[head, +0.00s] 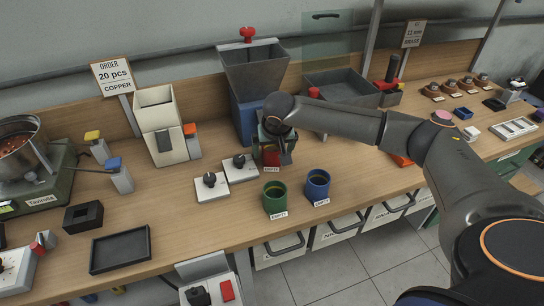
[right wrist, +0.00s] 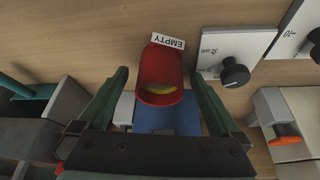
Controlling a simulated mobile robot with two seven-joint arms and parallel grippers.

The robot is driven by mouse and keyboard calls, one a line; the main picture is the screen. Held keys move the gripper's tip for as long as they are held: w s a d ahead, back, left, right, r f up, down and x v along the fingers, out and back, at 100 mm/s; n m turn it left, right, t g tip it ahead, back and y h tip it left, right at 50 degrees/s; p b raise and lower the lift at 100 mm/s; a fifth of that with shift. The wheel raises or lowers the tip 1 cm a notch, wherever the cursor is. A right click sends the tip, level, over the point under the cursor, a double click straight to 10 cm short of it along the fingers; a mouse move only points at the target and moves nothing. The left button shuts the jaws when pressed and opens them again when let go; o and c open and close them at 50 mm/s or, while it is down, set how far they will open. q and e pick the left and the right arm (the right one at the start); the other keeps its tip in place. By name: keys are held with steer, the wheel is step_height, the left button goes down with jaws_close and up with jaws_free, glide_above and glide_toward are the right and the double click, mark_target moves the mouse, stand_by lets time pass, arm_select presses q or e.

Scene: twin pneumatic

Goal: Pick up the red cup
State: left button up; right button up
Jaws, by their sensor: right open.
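The red cup (right wrist: 158,65) stands between the two fingers of my right gripper (right wrist: 160,74) in the right wrist view. The fingers are open, with a gap on each side of the cup. Something yellowish shows inside the cup. In the head view the red cup (head: 271,158) is mostly hidden behind my right gripper (head: 273,150), in front of the grey hopper machine. A white label reading EMPTY (head: 271,169) lies before it. My left gripper is not in view.
A green cup (head: 275,197) and a blue cup (head: 317,185) stand nearer the table's front edge. White dial plates (head: 211,187) lie left of the red cup. The hopper machine (head: 253,75) rises behind.

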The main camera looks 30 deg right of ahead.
steer(key=shift+x, duration=1.15)
jaws_close()
steer(key=shift+r, duration=0.55)
step_height(320, 180, up, 3)
steer(key=shift+s+f, duration=0.15)
steer(key=shift+s, duration=0.05)
steer(key=s+d+r, duration=0.1)
steer(key=s+r, duration=0.8)
steer(key=s, duration=0.4)
steer(key=s+a+f+n+y, duration=0.1)
steer(key=s+a+n, duration=0.1)
steer(key=a, duration=0.5)
steer(key=s+a+f+n+y+p, duration=0.1)
steer(key=s+a+n, duration=0.1)
steer(key=a, duration=0.6)
steer(key=shift+s+a+f+n, duration=0.2)
steer(key=shift+s+a+n, duration=0.1)
steer(key=shift+n, duration=0.2)
steer(key=shift+d, duration=0.1)
